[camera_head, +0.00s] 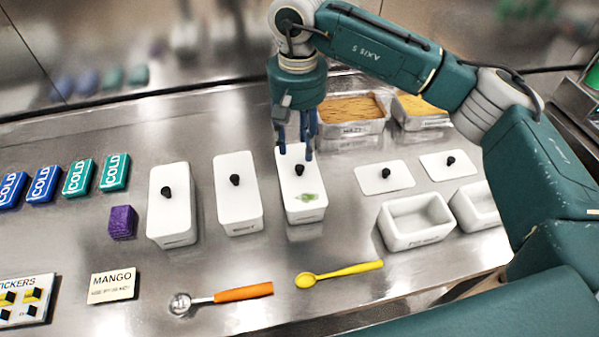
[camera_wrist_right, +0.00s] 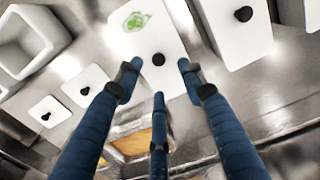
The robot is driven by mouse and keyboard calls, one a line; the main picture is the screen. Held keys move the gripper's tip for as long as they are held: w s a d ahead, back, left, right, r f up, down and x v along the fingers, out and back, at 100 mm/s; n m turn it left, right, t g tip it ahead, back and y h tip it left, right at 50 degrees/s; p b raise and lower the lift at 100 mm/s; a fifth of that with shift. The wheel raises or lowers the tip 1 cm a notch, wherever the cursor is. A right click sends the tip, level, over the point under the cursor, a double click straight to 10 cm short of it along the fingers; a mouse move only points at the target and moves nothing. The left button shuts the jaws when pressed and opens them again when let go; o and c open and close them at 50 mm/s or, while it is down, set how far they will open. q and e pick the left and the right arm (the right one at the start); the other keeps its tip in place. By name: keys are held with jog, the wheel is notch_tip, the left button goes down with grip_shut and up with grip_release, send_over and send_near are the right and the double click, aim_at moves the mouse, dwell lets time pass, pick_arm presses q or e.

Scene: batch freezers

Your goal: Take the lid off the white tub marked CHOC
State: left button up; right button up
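Three white lidded tubs with black knobs stand in a row: a left one (camera_head: 172,218), a middle one (camera_head: 238,200) and a right one (camera_head: 306,211). Their front markings are too small to read, so I cannot tell which is CHOC. The right tub's lid (camera_head: 297,179) bears a green mark and also shows in the wrist view (camera_wrist_right: 150,38). My right gripper (camera_head: 295,152) is above this lid, fingers spread and empty. In the wrist view the knob (camera_wrist_right: 158,59) lies just ahead of the three fingertips, apart from them. My left gripper is not in view.
Two open white tubs (camera_head: 415,238) and two loose lids (camera_head: 384,189) lie to the right. Metal pans of orange-brown contents (camera_head: 350,127) stand behind. A purple block (camera_head: 122,221), COLD packs (camera_head: 78,178), an orange-handled scoop (camera_head: 243,292) and a yellow spoon (camera_head: 340,271) lie around.

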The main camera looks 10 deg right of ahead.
aim_at(300, 167)
jog(key=shift+f, duration=0.85)
notch_tip(300, 167, down, 4)
jog(key=p, duration=0.3)
jog(key=shift+d, duration=0.15)
jog(key=shift+f, duration=0.7)
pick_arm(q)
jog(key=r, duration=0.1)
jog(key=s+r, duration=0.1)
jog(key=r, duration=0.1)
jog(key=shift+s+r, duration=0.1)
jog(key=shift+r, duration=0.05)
pick_arm(e)
grip_shut()
